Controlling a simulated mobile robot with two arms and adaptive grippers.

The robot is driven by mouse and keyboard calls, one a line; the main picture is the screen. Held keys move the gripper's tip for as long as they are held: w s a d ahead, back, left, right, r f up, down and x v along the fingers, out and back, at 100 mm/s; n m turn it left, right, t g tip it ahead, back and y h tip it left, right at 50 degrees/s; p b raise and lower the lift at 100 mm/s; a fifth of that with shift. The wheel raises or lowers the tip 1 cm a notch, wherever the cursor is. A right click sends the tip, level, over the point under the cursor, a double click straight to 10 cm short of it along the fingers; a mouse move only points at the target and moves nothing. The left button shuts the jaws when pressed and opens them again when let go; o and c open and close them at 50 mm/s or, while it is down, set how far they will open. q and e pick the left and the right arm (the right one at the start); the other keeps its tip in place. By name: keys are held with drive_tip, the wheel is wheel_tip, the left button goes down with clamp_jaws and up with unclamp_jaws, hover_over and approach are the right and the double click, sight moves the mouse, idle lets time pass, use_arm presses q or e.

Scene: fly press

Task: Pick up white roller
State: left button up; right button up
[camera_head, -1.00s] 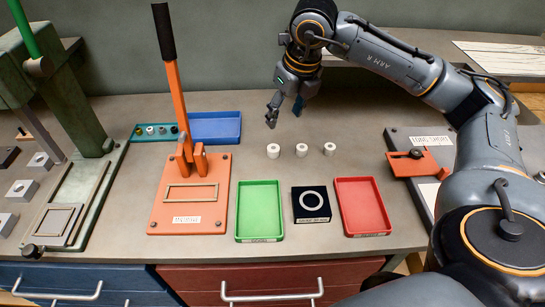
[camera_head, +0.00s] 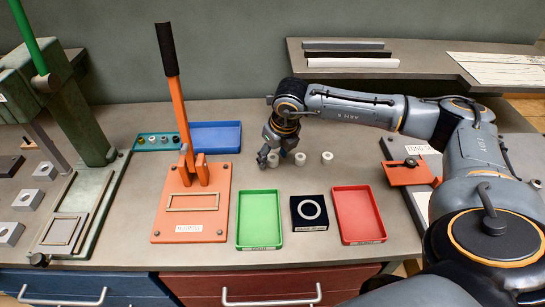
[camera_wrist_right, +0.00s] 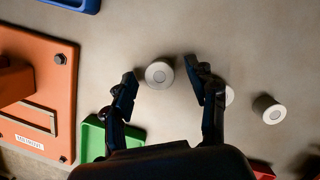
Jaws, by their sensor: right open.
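Three short white rollers stand in a row on the grey table: the left one (camera_head: 272,161), the middle one (camera_head: 300,159) and the right one (camera_head: 327,157). My right gripper (camera_head: 272,155) is open over the left roller and partly covers it. In the right wrist view, this left roller (camera_wrist_right: 159,74) lies between the two spread fingertips (camera_wrist_right: 161,76), with nothing gripped. The middle roller (camera_wrist_right: 230,96) is partly hidden behind a finger, and the right roller (camera_wrist_right: 271,110) is clear of it. My left gripper is not in view.
A green tray (camera_head: 240,218), a black block with a white ring (camera_head: 309,225) and a red tray (camera_head: 383,213) lie in front of the rollers. The orange press (camera_head: 160,205) stands left, with a blue tray (camera_head: 236,137) behind it.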

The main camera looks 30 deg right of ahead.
drive_tip(key=shift+f, duration=0.2)
drive_tip(key=c, duration=1)
drive_tip(key=shift+o, duration=0.2)
drive_tip(key=shift+r, duration=0.1)
